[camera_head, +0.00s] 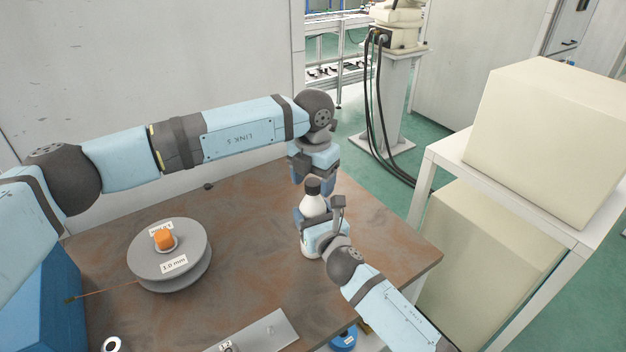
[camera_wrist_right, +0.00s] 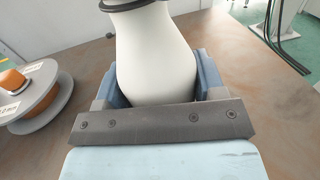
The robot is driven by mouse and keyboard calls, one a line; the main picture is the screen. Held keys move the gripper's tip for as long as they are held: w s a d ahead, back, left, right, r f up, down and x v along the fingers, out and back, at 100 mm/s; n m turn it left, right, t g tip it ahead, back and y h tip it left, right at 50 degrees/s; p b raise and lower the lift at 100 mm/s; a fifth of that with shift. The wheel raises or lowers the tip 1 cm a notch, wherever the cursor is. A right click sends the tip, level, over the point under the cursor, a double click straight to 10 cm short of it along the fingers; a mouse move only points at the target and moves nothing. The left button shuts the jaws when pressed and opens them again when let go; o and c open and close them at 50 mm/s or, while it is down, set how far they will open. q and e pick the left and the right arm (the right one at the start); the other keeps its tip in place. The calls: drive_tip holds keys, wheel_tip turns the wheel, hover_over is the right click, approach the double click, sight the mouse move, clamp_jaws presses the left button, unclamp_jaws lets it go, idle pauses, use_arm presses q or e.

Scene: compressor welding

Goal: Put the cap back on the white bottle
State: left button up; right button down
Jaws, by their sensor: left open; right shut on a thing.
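The white bottle (camera_head: 313,206) stands upright near the back right part of the table. My right gripper (camera_head: 312,224) is shut around its body, and the right wrist view shows the white body (camera_wrist_right: 152,60) between the blue fingers. The black cap (camera_head: 313,186) is at the top of the bottle, in line with the neck. I cannot tell whether it is fully seated. A dark ring shows around the neck at the top edge of the right wrist view. My left gripper (camera_head: 313,178) is open, pointing down directly above the bottle, with its fingers around or just behind the cap.
A grey wire spool (camera_head: 170,268) with an orange centre lies on the brown table (camera_head: 245,225) to the left. A metal plate (camera_head: 262,335) lies at the front edge. A white rack with cream boxes (camera_head: 545,120) stands right of the table. A wall rises behind the left arm.

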use_arm(q)
wheel_tip(320, 180, up, 12)
idle(0.4)
use_arm(e)
drive_tip(key=shift+c, duration=0.7)
unclamp_jaws()
use_arm(q)
drive_tip(key=shift+f, duration=0.1)
use_arm(e)
drive_tip(key=v, duration=1.3)
drive_tip(key=shift+s+d, duration=0.2)
drive_tip(key=shift+s, duration=0.15)
drive_tip(key=shift+s+f, duration=0.1)
